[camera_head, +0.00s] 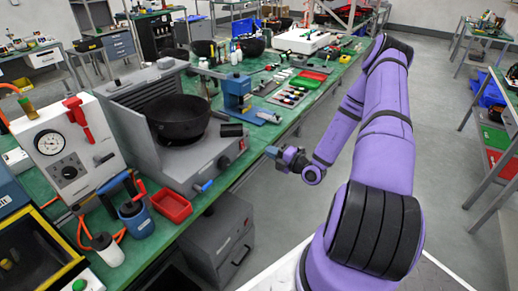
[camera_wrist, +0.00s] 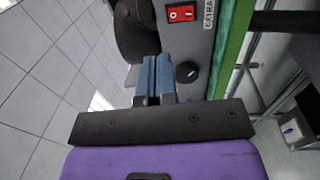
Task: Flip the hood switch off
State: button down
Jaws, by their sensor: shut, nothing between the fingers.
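The hood (camera_head: 135,95) is a grey bench unit with a front panel, standing on the green bench left of my arm. Its switch (camera_wrist: 181,13) is a red rocker with white marks, near the top of the wrist view, beside a label beginning "EXTRA". In the head view the switch (camera_head: 243,145) is a small red spot on the panel. A black knob (camera_wrist: 187,72) sits on the same panel. My gripper (camera_wrist: 156,60) is shut and empty, its blue fingers side by side left of the knob. In the head view my gripper (camera_head: 284,156) is right of the hood, over the aisle, apart from the switch.
A black bowl (camera_head: 178,118) rests on the hood. A blue-handled part (camera_head: 205,186) sticks out at the front, near a red tray (camera_head: 172,206). A blue press (camera_head: 238,93) stands beyond the hood. The floor (camera_head: 290,205) right of the bench is clear.

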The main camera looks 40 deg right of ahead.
jog(key=shift+r+v, duration=0.15)
jog(key=shift+v, duration=0.65)
jog(key=shift+r+v, duration=0.15)
jog(key=shift+v, duration=0.65)
jog(key=s+a+r+n+g+y, duration=0.3)
jog(key=a+r+n+g, duration=0.55)
jog(key=r+n, duration=0.45)
jog(key=s+a+r+n+g+y, duration=0.25)
jog(key=a+r+n+g, duration=0.7)
jog(key=n, duration=0.65)
jog(key=s+a+r+n+t+h, duration=0.1)
jog(key=s+r+n+t+h, duration=0.4)
jog(key=s+r+n+h, duration=0.7)
jog(key=s+r+n, duration=0.6)
jog(key=n, duration=0.3)
jog(key=shift+s+a+r+t, duration=0.25)
jog(key=shift+a+r+t, duration=0.15)
